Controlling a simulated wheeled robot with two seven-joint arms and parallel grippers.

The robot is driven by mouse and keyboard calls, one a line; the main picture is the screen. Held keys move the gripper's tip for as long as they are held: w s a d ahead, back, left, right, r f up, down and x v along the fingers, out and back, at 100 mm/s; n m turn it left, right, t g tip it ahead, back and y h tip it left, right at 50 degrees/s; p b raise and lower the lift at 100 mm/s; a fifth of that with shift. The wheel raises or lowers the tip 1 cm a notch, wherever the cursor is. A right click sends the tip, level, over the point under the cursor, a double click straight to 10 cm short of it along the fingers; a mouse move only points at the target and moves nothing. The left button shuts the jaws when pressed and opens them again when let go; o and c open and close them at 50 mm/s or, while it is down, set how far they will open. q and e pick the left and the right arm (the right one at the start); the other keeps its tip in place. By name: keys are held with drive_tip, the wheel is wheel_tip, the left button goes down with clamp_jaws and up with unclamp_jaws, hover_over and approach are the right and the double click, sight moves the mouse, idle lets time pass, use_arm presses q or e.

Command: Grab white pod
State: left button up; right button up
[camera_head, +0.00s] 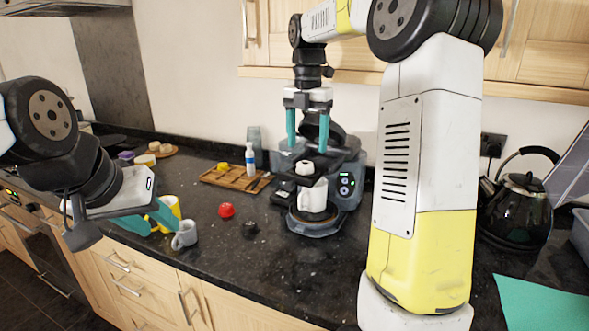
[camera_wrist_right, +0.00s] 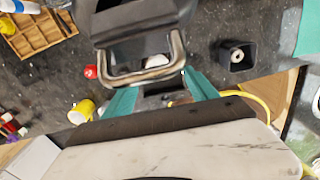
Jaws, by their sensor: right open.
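A small white round piece (camera_head: 304,167), which may be the white pod, shows at the front of the grey coffee machine (camera_head: 350,165), just above a white mug (camera_head: 313,194). In the right wrist view a white rounded shape (camera_wrist_right: 157,63) shows partly inside the machine's silver handle (camera_wrist_right: 178,50); I cannot tell if it is the same piece. My right gripper (camera_head: 308,146) is open and empty, pointing down above the machine.
A red object (camera_head: 226,210) and a small dark object (camera_head: 250,228) lie on the counter. A wooden tray (camera_head: 222,178) and a bottle (camera_head: 250,160) stand behind. A black kettle (camera_head: 517,210) is at right. The right wrist view shows a black square container (camera_wrist_right: 227,64) with something pale inside.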

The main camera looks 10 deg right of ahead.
sight(305, 163)
wheel_tip(305, 163, down, 6)
drive_tip(key=shift+w+a+r, duration=0.15)
drive_tip(key=shift+r, duration=0.05)
drive_tip(key=c, duration=1.4)
drive_tip(key=shift+r, duration=0.1)
drive_tip(key=shift+c, duration=0.2)
